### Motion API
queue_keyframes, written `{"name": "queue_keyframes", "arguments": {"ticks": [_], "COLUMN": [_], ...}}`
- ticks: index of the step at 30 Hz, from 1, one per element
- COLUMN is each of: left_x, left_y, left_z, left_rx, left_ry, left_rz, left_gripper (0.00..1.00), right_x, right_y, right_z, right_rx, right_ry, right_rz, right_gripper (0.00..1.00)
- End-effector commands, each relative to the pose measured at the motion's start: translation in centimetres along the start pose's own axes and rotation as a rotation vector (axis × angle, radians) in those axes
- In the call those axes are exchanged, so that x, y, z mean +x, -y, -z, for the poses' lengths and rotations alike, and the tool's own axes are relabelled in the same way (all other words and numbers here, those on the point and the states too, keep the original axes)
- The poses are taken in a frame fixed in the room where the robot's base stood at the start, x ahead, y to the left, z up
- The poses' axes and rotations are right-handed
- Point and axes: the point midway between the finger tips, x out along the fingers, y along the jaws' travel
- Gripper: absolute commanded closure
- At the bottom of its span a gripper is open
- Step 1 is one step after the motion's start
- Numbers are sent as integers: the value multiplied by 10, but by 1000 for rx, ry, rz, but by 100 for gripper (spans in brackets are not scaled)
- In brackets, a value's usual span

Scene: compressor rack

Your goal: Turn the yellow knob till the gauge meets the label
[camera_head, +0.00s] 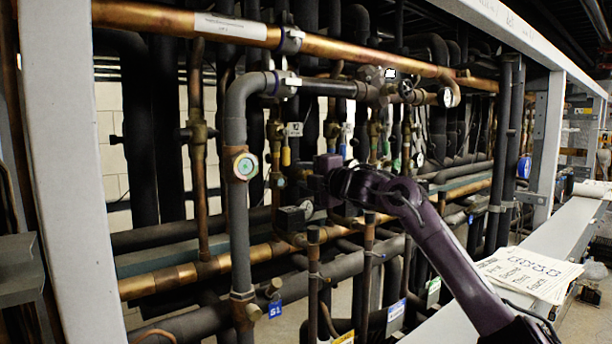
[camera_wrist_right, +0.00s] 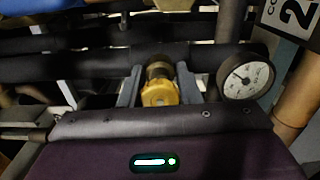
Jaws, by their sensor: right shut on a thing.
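In the right wrist view, the yellow knob (camera_wrist_right: 159,93) sits on a brass stem between the two grey fingers of my right gripper (camera_wrist_right: 159,85). The gripper is shut on the knob, one finger on each side. A round white gauge (camera_wrist_right: 246,77) with a dark rim is just right of the fingers; its exact reading is too small to tell. A white label (camera_wrist_right: 290,14) with a large black "2" is partly cut off at the upper right. In the head view, my right gripper (camera_head: 312,186) reaches into the rack just above the gauge (camera_head: 306,208); the knob is hidden there. My left gripper is not in view.
Copper and dark pipes crowd around the gripper. A grey vertical pipe carries a round green-faced fitting (camera_head: 245,165) on the left. White frame posts (camera_head: 68,170) and a beam bound the rack. Papers (camera_head: 528,273) lie on the lower beam at right.

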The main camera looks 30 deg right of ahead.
Motion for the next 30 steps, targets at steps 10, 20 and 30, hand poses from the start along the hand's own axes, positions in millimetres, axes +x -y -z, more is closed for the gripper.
{"name": "queue_keyframes", "arguments": {"ticks": [10,20,30], "left_x": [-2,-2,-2], "left_y": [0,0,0], "left_z": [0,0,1], "left_rx": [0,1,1], "left_ry": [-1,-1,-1], "left_rz": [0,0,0], "left_gripper": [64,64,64], "right_x": [0,0,0], "right_y": [1,2,2], "right_z": [0,0,0], "right_rx": [139,163,162], "right_ry": [0,0,0], "right_rz": [2,3,2], "right_gripper": [92,92,54]}}
